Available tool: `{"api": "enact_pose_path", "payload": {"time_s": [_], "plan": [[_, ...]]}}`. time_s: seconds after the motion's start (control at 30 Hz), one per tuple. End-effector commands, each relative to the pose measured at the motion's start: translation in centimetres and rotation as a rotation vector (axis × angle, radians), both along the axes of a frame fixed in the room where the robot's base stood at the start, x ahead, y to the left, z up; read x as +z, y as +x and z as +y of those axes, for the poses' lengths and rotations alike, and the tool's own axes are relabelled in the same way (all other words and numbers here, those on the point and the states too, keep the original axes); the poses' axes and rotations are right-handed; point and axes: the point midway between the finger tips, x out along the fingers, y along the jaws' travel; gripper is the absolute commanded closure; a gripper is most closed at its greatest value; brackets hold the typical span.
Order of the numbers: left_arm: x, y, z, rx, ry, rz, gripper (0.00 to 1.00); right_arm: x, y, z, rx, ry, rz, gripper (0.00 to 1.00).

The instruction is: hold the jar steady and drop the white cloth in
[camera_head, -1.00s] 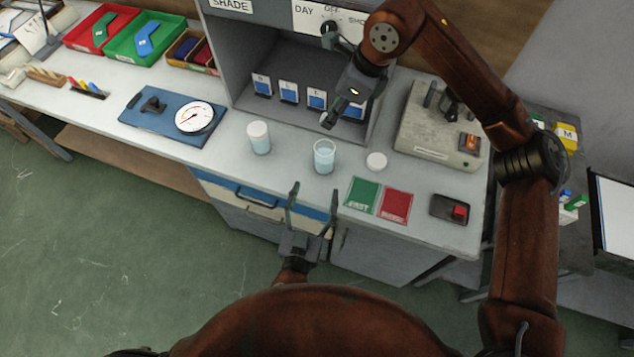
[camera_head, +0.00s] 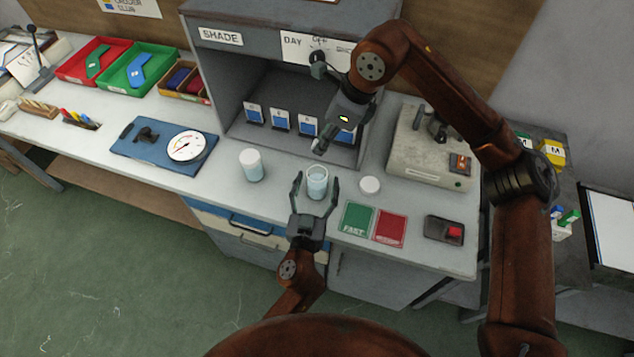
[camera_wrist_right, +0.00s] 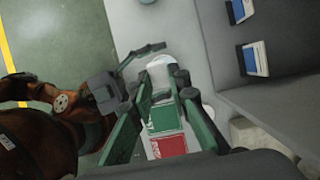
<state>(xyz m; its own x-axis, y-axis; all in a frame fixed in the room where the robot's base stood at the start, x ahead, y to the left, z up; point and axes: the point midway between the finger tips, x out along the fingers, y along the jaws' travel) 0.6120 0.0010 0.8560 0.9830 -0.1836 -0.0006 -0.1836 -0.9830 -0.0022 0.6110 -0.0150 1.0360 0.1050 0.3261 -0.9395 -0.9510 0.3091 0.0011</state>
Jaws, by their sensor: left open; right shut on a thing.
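The open jar (camera_head: 317,183) is clear with pale blue contents and stands upright on the bench. My left gripper (camera_head: 316,184) is open, with one finger on each side of the jar; I cannot tell whether they touch it. My right gripper (camera_head: 320,145) is above and behind the jar, pointing down. The cloth is mostly hidden by the fingers. The jar (camera_wrist_right: 181,76) is partly hidden beyond them.
A lidded jar (camera_head: 251,166) stands left of the open jar. A loose white lid (camera_head: 370,185) lies to its right. Green (camera_head: 356,218) and red (camera_head: 390,226) cards lie in front. The shade box (camera_head: 222,95) stands behind, and a grey machine (camera_head: 420,150) at right.

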Motion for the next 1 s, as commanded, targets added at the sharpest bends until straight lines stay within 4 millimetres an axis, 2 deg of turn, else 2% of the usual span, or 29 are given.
{"api": "enact_pose_path", "payload": {"time_s": [0.17,0.87,1.0], "plan": [[-0.02,-0.01,0.01,0.0,0.0,0.0,0.37,0.0,0.0,0.0,0.0,0.0,0.0,0.91],[-0.04,-0.04,0.01,0.0,0.0,0.001,0.85,0.0,0.0,0.0,0.0,0.0,0.0,0.91],[-0.03,-0.04,0.0,0.0,0.0,0.001,0.87,-0.14,0.0,0.0,0.0,0.0,0.0,0.91]]}}
